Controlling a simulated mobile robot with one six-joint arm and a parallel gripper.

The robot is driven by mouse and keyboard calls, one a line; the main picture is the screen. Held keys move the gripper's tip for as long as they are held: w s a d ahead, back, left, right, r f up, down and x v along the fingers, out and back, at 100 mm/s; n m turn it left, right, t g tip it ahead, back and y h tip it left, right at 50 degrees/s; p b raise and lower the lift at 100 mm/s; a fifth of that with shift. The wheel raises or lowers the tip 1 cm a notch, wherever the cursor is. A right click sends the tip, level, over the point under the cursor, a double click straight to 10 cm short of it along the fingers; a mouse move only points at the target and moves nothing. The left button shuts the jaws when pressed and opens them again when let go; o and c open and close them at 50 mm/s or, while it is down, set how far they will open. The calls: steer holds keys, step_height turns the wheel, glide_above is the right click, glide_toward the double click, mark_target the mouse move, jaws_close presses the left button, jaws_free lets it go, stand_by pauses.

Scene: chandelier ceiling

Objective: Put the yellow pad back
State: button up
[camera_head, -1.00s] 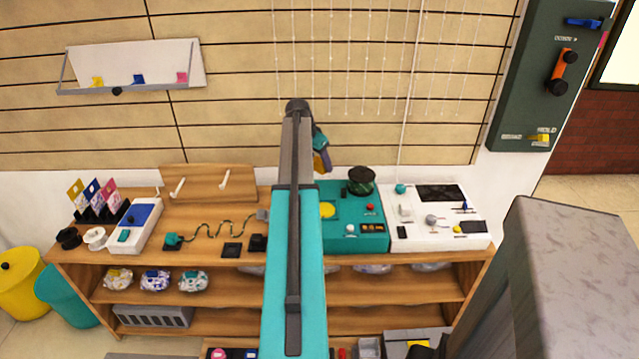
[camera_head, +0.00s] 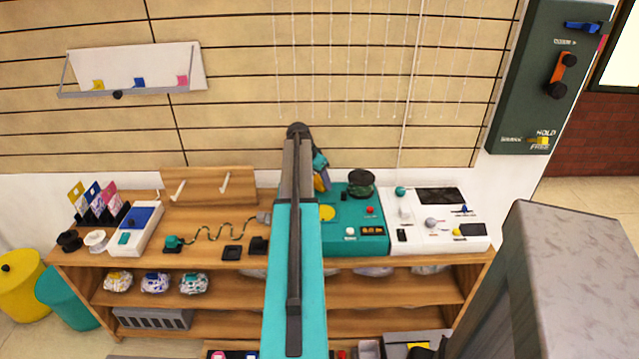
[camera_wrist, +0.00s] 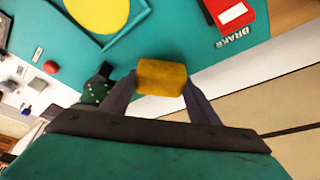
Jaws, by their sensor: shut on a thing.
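The yellow pad (camera_wrist: 161,78) is a small yellow block held between the two dark fingers of my gripper (camera_wrist: 160,88) in the wrist view. In the head view my gripper (camera_head: 321,182) hangs just above the back left of the teal console (camera_head: 363,232), with a bit of yellow at its tip. A flat yellow disc (camera_wrist: 98,12) lies on the console top; in the head view it shows just right of my arm (camera_head: 327,212). A red block (camera_wrist: 231,14) stands beside a "BRAKE" label on the console. The pad appears apart from the console.
A dark round knob (camera_head: 361,183) stands at the console's back, close right of my gripper. A white panel (camera_head: 436,220) adjoins on the right. The wooden bench (camera_head: 215,206) carries a wavy wire piece on the left. My arm hides part of the bench.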

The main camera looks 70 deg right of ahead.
steer(key=shift+f, duration=0.7)
steer(key=shift+f, duration=0.1)
steer(key=o, duration=1)
steer(key=shift+c, duration=0.2)
steer(key=v, duration=1.2)
steer(key=shift+b, duration=0.35)
steer(key=shift+r, duration=0.25)
